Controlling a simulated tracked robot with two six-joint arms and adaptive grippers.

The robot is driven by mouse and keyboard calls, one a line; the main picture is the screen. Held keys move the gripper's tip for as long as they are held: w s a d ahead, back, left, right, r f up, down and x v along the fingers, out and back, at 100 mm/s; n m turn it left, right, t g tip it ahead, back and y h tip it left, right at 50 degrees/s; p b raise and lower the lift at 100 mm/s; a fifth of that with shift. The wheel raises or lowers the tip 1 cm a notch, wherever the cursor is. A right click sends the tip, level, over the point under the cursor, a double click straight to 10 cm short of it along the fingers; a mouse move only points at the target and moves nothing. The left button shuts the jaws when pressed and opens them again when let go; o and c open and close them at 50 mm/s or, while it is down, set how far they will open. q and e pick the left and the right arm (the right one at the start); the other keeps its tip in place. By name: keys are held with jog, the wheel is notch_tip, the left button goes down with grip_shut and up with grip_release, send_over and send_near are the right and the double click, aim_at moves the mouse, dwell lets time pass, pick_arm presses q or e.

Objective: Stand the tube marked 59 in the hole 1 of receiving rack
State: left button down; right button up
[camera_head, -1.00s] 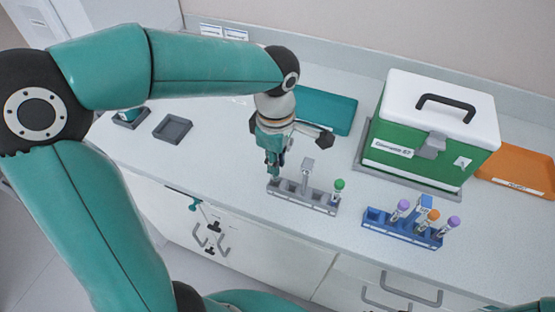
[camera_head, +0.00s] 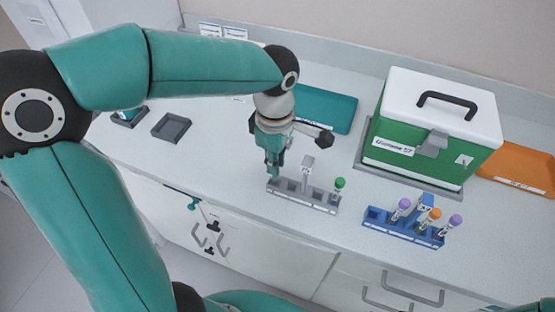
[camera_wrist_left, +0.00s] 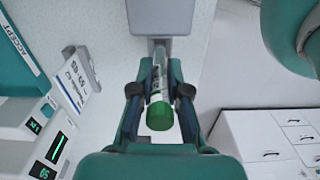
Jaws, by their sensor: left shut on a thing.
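My left gripper (camera_head: 274,170) is over the left end of a grey rack (camera_head: 318,205). In the left wrist view, its fingers (camera_wrist_left: 159,94) are shut on a clear tube with a green cap (camera_wrist_left: 160,117). I cannot read the tube's mark or tell how far its lower end is in the rack. Another green-capped tube (camera_head: 340,184) stands at the rack's right end, and a small grey sign (camera_head: 308,162) rises behind the rack. A blue rack (camera_head: 376,220) to the right holds purple-capped tubes (camera_head: 404,204) and an orange-capped one (camera_head: 434,214). My right gripper is not seen.
A green box with a white lid (camera_head: 430,125) stands behind the blue rack. A teal tray (camera_head: 335,112) lies behind the gripper, an orange tray (camera_head: 520,170) at far right. A small grey tray (camera_head: 172,128) lies left. The counter's front edge is close to the racks.

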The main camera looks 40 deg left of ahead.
pick_arm(q)
jog(key=shift+f, duration=0.25)
jog(key=shift+f+b, duration=0.35)
jog(key=shift+b, duration=0.2)
jog(key=shift+f, duration=0.15)
jog(key=shift+f+b, duration=0.5)
jog(key=shift+b, duration=0.1)
jog(key=c, duration=1.1)
grip_release()
jog(key=shift+r, duration=0.1)
